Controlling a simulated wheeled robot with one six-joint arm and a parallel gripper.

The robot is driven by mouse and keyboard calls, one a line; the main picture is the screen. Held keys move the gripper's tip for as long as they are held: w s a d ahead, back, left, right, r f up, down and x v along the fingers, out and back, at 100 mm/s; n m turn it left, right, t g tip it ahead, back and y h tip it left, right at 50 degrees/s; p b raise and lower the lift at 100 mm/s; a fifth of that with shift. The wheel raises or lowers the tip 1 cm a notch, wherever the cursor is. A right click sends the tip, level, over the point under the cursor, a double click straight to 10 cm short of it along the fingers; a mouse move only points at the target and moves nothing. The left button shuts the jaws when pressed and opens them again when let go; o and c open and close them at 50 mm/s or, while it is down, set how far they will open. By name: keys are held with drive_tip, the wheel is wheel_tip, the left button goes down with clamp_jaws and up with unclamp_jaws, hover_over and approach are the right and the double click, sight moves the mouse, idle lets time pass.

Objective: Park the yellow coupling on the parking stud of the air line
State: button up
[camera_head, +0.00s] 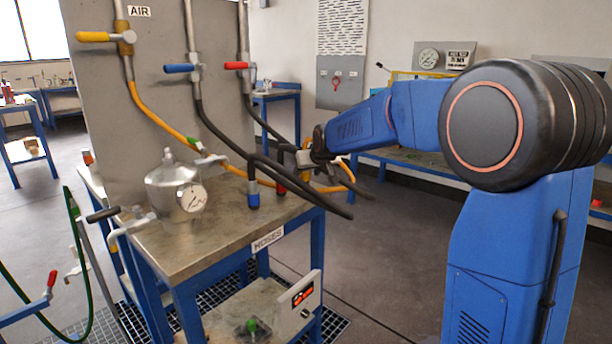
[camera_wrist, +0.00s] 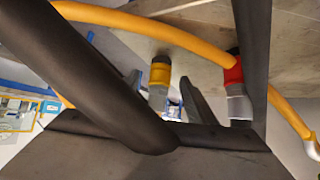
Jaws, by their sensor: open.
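The yellow-banded coupling (camera_wrist: 158,78), with a grey metal end, shows in the wrist view beyond my gripper. It appears between the dark fingers of my gripper (camera_wrist: 163,98), which are open; whether it is within their reach I cannot tell. In the head view my gripper (camera_head: 318,152) is above the right end of the bench among the hoses. The orange-yellow air hose (camera_head: 152,115) runs from the valve under the AIR sign (camera_head: 139,11) down past the gripper and loops there. It crosses the wrist view (camera_wrist: 130,23) too. I cannot make out the air line's parking stud.
A thick black hose (camera_wrist: 75,75) crosses close in front of the wrist camera. A red-banded coupling (camera_wrist: 234,85) hangs to its right. A blue coupling (camera_head: 253,199) hangs by the bench edge. A gauge vessel (camera_head: 172,182) stands on the bench (camera_head: 220,222). The floor to the right is clear.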

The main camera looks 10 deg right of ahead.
drive_tip(key=v, duration=1.5)
drive_tip(key=s+d+f+g, duration=0.1)
drive_tip(key=s+f, duration=0.5)
drive_tip(key=s, duration=0.8)
drive_tip(key=s+d+f+g, duration=0.2)
drive_tip(key=s+f, duration=0.5)
drive_tip(key=s, duration=0.7)
drive_tip(key=s+d+f+m+g+h, duration=0.1)
drive_tip(key=s+f, duration=0.5)
drive_tip(key=s, duration=0.8)
drive_tip(key=shift+s+d+f+g, duration=0.25)
drive_tip(key=shift+d+g, duration=0.35)
drive_tip(key=shift+d, duration=0.2)
drive_tip(key=shift+r, duration=0.1)
